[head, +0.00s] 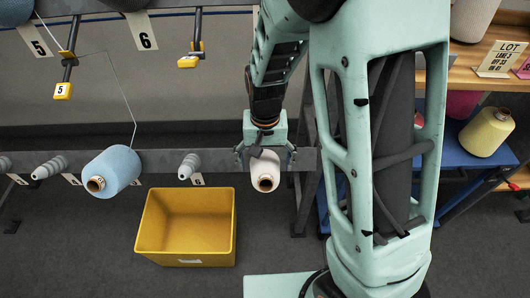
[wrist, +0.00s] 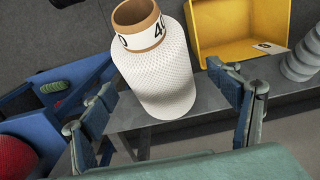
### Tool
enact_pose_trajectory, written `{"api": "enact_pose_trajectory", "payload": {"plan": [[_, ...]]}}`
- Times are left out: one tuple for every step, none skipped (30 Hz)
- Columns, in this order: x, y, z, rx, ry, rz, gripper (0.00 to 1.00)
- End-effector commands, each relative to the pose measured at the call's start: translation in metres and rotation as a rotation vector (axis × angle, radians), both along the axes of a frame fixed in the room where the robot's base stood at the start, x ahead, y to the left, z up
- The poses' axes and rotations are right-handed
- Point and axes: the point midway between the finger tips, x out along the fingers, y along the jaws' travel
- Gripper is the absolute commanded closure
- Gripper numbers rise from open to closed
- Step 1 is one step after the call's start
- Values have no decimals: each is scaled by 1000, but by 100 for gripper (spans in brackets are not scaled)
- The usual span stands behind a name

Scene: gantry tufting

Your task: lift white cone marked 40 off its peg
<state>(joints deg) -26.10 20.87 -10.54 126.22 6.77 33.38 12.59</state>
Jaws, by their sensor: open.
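The white cone (head: 264,171) sits at the right end of the grey rail, its brown-rimmed tube end facing the head camera. In the wrist view the white cone (wrist: 165,80) shows a band with a "40" on it around its brown tube end. Its peg is hidden inside it. My gripper (head: 265,155) is open, with one finger on each side of the cone. In the wrist view the fingers of my gripper (wrist: 163,92) stand apart, with gaps visible beside the cone.
A yellow bin (head: 186,255) stands on the floor below the rail, left of the cone. A blue cone (head: 112,171) and an empty grey peg (head: 189,166) are further left. A blue cart (head: 458,158) with a yellow cone (head: 487,132) stands at the right.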

Motion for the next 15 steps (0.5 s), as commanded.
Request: {"api": "enact_pose_trajectory", "payload": {"plan": [[-1,0,-8,-1,3,1,18],[-1,0,-11,-1,3,1,18],[0,0,-14,-1,1,1,18],[0,0,-16,-1,1,1,18],[0,0,-18,-1,2,1,18],[0,0,-20,-1,2,1,18],[0,0,-20,0,1,0,18],[0,0,-21,0,1,0,18],[0,0,-22,0,1,0,18],[0,0,-22,0,0,0,18],[0,0,-22,0,0,0,18],[0,0,-22,0,0,1,18],[0,0,-22,0,0,1,18],[0,0,-21,0,0,1,18],[0,0,-21,0,0,1,18]]}}
